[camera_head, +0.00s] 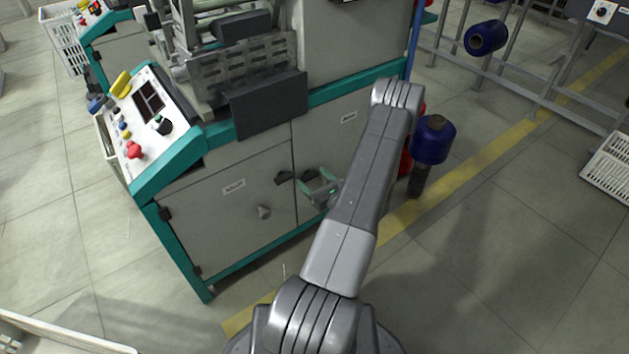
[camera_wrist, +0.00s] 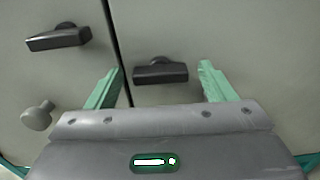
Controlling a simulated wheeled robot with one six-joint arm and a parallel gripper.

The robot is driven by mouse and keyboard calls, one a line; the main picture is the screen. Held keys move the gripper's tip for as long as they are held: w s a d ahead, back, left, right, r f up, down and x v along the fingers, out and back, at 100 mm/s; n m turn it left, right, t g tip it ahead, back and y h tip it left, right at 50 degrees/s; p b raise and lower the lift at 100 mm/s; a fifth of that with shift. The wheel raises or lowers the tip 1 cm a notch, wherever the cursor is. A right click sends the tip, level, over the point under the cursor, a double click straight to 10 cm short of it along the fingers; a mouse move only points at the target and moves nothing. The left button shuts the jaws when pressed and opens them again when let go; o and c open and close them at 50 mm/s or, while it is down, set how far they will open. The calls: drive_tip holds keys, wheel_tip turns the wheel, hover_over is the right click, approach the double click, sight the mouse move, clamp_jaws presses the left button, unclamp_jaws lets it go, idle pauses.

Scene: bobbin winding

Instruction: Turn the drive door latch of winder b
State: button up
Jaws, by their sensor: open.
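The winder is a grey cabinet with teal edges (camera_head: 178,246) and two lower doors, each with a small label too small to read. The right door (camera_head: 335,141) has a dark bar latch, lying about level between my fingers in the wrist view (camera_wrist: 160,73). The left door (camera_head: 225,215) has a similar dark latch (camera_head: 284,177), slightly tilted in the wrist view (camera_wrist: 57,37), and a round grey knob (camera_head: 264,212). My gripper (camera_head: 315,180) is open, its teal fingers on either side of the right latch (camera_wrist: 162,69). I cannot tell whether they touch it.
A sloped control panel (camera_head: 148,105) with buttons is at the cabinet's upper left. A blue bobbin on a post (camera_head: 433,140) stands right of my arm. A white crate (camera_head: 610,168) is at the far right.

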drive_tip(key=c, duration=1)
drive_tip(key=shift+m, duration=0.4)
drive_tip(key=m, duration=0.3)
drive_tip(key=shift+m, duration=0.3)
drive_tip(key=m, duration=0.4)
drive_tip(key=shift+w+d+m, duration=0.1)
drive_tip(key=shift+m, duration=0.2)
drive_tip(key=m, duration=0.4)
drive_tip(key=shift+f+m+p, duration=0.15)
drive_tip(key=shift+m+p, duration=0.35)
drive_tip(key=shift+m, duration=2)
